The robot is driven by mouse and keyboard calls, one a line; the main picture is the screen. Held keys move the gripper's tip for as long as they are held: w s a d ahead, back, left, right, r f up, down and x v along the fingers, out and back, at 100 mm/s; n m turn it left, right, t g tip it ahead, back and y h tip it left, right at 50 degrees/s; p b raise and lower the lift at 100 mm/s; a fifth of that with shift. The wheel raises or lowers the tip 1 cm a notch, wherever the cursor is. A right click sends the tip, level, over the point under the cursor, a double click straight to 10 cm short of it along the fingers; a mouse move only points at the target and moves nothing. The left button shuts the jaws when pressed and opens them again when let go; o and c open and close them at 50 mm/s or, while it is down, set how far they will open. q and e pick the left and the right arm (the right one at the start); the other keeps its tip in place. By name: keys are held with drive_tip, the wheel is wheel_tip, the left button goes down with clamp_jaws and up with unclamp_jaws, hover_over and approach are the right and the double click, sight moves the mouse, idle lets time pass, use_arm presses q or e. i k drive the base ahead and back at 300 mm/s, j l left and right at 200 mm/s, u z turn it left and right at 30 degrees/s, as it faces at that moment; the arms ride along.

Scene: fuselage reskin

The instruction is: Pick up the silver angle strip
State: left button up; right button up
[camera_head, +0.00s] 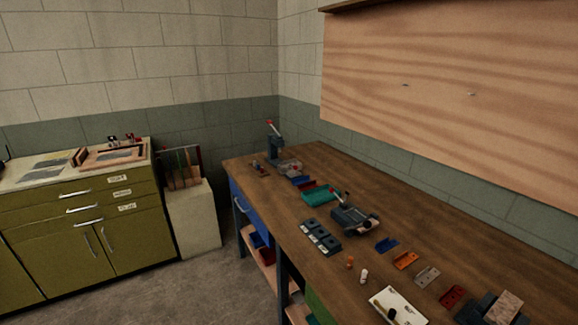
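A small silver-grey piece with dark holes (427,276), which looks like the silver angle strip, lies on the wooden workbench (310,168) at the lower right. It sits in a slanting row between an orange piece (405,261) and a dark red piece (452,297). A blue piece (386,244) lies at the far end of that row. The pieces are small, so their exact shape is hard to tell. Neither of my grippers shows in the head view.
A white tray (398,306) and small orange and white bottles stand near the bench's front edge. A dark tool with a lever (355,220), a teal tray (321,194) and a grey block fixture (320,237) stand farther back. A green cabinet (85,225) is at left; floor between is clear.

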sight(293, 161)
drive_tip(key=i+j+z, duration=0.3)
drive_tip(key=i+j, duration=0.15)
drive_tip(key=j, duration=0.15)
drive_tip(key=i+j+z, duration=0.15)
drive_tip(key=j, duration=0.2)
drive_tip(key=i+j+z, duration=0.15)
drive_tip(key=j, duration=0.25)
drive_tip(key=i, duration=0.05)
